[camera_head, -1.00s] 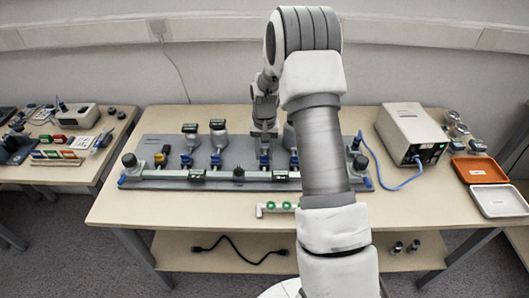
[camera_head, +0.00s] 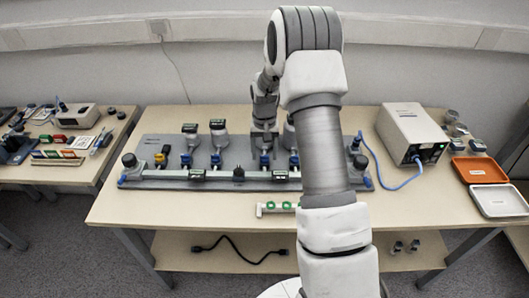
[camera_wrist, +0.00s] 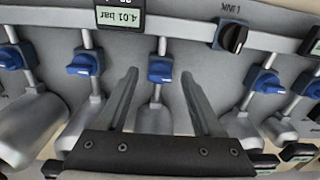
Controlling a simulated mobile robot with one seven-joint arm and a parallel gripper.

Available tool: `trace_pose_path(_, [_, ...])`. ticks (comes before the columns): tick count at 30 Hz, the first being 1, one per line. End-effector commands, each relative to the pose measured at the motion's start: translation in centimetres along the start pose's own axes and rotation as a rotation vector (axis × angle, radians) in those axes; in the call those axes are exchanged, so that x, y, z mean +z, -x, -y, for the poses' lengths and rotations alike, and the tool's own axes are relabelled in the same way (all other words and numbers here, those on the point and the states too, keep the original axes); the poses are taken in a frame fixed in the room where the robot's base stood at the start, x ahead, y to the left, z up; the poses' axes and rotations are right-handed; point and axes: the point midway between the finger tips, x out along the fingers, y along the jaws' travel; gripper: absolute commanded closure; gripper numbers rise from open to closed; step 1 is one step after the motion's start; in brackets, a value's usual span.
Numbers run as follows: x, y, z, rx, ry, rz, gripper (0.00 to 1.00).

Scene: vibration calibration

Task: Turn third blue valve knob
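Several blue valve knobs stand in a row on short pipes along a grey panel (camera_head: 150,150). In the wrist view, the third blue knob (camera_wrist: 160,70) is in the middle, between the two fingers of my gripper (camera_wrist: 159,76). The fingers are open, with a visible gap on each side of the knob. In the head view, my gripper (camera_head: 264,142) reaches down over the same knob (camera_head: 264,160). Neighbouring blue knobs show on the left (camera_wrist: 84,63) and right (camera_wrist: 264,80) in the wrist view. My arm hides the right part of the panel in the head view.
A black dial (camera_wrist: 234,37) and a pressure display (camera_wrist: 120,15) reading 4.01 bar sit on the rail near the fingers. A grey power box (camera_head: 408,130) with a blue cable stands at right, beside orange (camera_head: 480,170) and white (camera_head: 499,200) trays.

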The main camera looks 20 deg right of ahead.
Motion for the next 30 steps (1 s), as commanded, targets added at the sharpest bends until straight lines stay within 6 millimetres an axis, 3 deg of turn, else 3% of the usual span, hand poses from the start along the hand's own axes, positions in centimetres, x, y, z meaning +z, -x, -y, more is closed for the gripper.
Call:
trace_pose_path(7, [0.0, 0.4, 0.0, 0.0, -0.001, -0.001, 0.32])
trace_pose_path(11, [-0.1, 2.0, 0.0, 0.0, -0.001, -0.003, 0.32])
trace_pose_path(24, [-0.1, 12.5, 0.0, -0.001, 0.0, -0.005, 0.32])
trace_pose_path(30, [-0.1, 15.9, 0.0, -0.001, 0.0, -0.003, 0.32])
